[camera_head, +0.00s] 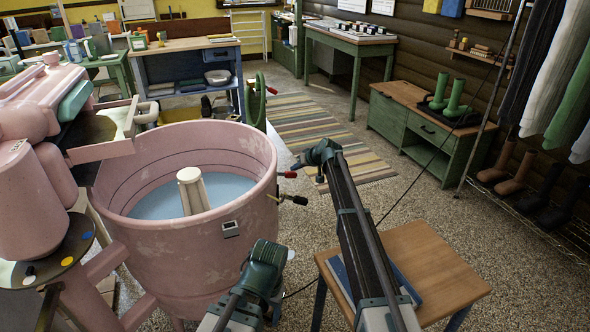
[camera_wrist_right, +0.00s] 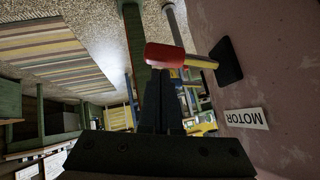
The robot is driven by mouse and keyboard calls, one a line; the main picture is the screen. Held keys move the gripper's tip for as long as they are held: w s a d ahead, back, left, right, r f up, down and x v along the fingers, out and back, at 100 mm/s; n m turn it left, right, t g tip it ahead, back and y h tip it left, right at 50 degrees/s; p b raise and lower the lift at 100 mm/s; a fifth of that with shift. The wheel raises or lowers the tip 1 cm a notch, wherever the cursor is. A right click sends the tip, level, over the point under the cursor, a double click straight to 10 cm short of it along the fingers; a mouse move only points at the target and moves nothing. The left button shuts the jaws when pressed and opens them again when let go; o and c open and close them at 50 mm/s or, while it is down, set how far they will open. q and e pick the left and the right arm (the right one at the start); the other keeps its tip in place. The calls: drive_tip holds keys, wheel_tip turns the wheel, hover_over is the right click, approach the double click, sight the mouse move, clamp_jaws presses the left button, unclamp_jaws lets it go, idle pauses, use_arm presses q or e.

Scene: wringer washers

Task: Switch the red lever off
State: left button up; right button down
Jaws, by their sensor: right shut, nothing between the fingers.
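The pink tub (camera_head: 185,240) of a washer stands left of centre in the head view. A lever with a red knob (camera_head: 289,174) sticks out from its right side. In the right wrist view, the red lever (camera_wrist_right: 165,56) shows a rounded red knob and a yellow shaft on a black mount, beside a MOTOR label (camera_wrist_right: 246,118). My right gripper (camera_head: 298,164) is shut and empty close to the red lever. Its dark fingers (camera_wrist_right: 160,82) lie just below the knob; I cannot tell whether they touch it. My left arm shows low in the middle, its gripper not visible.
A second, dark-knobbed lever (camera_head: 294,199) sits just below the red one on the tub. A small wooden table (camera_head: 430,262) stands under my right arm. A wringer (camera_head: 105,150) overhangs the tub's left side.

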use_arm(q)
drive_tip(key=shift+f+b, duration=0.3)
drive_tip(key=shift+f, duration=0.1)
use_arm(e)
drive_tip(key=shift+f, duration=0.4)
use_arm(q)
drive_tip(key=shift+r, duration=0.1)
use_arm(e)
drive_tip(key=shift+s, duration=0.15)
